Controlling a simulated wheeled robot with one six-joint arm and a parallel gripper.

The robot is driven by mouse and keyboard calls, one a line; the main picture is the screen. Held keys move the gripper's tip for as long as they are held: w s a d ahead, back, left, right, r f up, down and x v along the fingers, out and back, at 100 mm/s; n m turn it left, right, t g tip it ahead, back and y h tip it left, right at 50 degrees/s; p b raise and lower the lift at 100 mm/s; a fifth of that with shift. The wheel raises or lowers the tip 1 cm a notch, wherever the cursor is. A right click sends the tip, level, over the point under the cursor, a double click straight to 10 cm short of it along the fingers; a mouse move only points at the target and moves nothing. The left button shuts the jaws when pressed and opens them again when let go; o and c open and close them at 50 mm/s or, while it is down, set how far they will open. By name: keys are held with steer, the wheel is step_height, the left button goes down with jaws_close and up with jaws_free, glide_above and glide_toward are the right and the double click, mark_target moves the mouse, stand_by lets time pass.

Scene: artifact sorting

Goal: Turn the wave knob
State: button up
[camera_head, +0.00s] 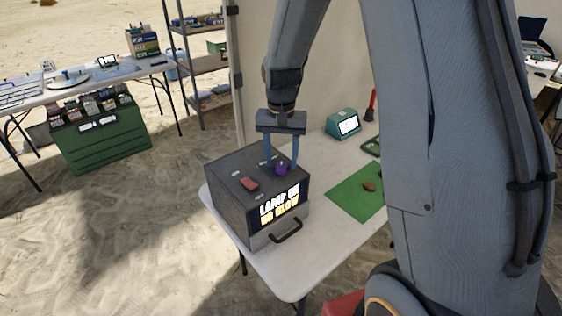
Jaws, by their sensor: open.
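A dark grey box (233,173) stands on the white table, with a lit front panel (280,206) that reads "LAMP ON" and, less clearly, "NO GLOW". A small purple knob (282,169) sits on its top at the right; I take it to be the wave knob. A red block-like switch (249,184) lies to the left of it on the same top. My gripper (282,166) points down over the box with its fingers apart, one on each side of the purple knob. I cannot tell whether the fingers touch the knob.
The white table (268,268) holds a green mat (352,200) with a brown piece (369,186), and a teal device (343,124) behind. A black handle (286,231) juts from the box front. A shelf rack and a second table stand at the back left.

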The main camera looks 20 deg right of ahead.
mark_target(281, 165)
step_height(281, 165, up, 7)
steer(key=shift+f+b, duration=0.15)
steer(key=shift+b, duration=0.7)
steer(key=s+f+n+b, duration=0.1)
steer(key=s+f+n, duration=0.1)
steer(key=s, duration=0.6)
steer(key=s+f+n+t, duration=0.1)
steer(key=s+f+n, duration=0.2)
steer(key=s, duration=0.6)
steer(key=shift+s+f+b, duration=0.15)
steer(key=shift+f+b, duration=0.05)
steer(key=shift+b, duration=0.15)
stand_by(1.5)
